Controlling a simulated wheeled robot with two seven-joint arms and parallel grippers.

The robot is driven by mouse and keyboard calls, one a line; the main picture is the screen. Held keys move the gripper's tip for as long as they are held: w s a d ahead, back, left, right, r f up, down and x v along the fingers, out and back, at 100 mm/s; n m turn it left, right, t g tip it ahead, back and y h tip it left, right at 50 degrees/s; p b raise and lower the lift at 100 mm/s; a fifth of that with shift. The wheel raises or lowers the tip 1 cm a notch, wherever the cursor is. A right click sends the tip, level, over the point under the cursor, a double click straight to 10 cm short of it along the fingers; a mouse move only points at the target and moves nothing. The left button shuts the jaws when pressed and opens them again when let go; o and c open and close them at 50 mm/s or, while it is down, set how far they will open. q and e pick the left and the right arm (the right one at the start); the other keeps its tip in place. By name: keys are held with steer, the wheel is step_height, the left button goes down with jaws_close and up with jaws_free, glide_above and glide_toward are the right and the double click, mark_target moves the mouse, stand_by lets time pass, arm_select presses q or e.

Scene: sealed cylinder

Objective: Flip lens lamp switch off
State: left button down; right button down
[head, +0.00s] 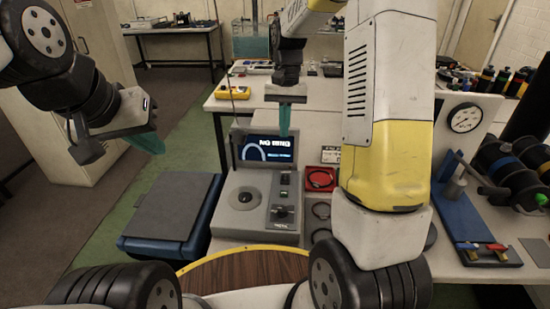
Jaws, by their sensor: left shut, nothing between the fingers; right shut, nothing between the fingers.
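A grey bench instrument (232,215) stands in the middle of the head view. It has a lit screen (266,149) with blurred text and a dial arc. A round dark lens (246,198) sits in its sloped top. A column of small dark controls (284,194) and a larger knob or switch (283,213) are to the right of the lens; I cannot tell which is the lamp switch or its position. My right gripper (285,121) is shut and empty, pointing down in front of the screen's upper right in the picture. My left gripper (150,143) is shut and empty, well left of the instrument.
A blue case with a grey lid (172,207) stands left of the instrument. A red tray (320,179) lies to its right. A yellow meter (232,92) is on the bench behind. A gauge stand (466,118) and blue press (470,220) are at right. My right arm hides part of the bench.

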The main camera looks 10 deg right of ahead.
mark_target(282, 180)
steer(key=shift+w+f, duration=0.35)
steer(key=shift+f, duration=0.3)
steer(key=f, duration=0.4)
steer(key=s+f, duration=0.1)
steer(key=f, duration=0.4)
steer(key=s+f, duration=0.1)
steer(key=f, duration=0.3)
steer(key=shift+s+a+f, duration=0.1)
steer(key=shift+a+f, duration=0.2)
steer(key=shift+f, duration=0.1)
steer(key=shift+s+f, duration=0.15)
steer(key=shift+f, duration=0.1)
